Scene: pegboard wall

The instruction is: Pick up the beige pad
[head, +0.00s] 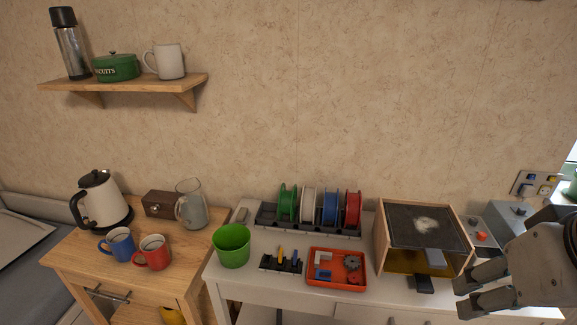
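A small beige-grey block (240,214), which looks like the beige pad, stands on the white table just behind the green cup (232,247). The cup's rim is close in front of it, and its lower part is partly hidden. My gripper (461,297) is at the lower right, in front of the wooden box and far to the right of the pad.
A rack of several spools (320,207) stands right of the pad. A red tray (337,267), a black tool holder (281,263) and an open wooden box (383,238) occupy the table. A glass jug (191,206) stands on the wooden cabinet to the left.

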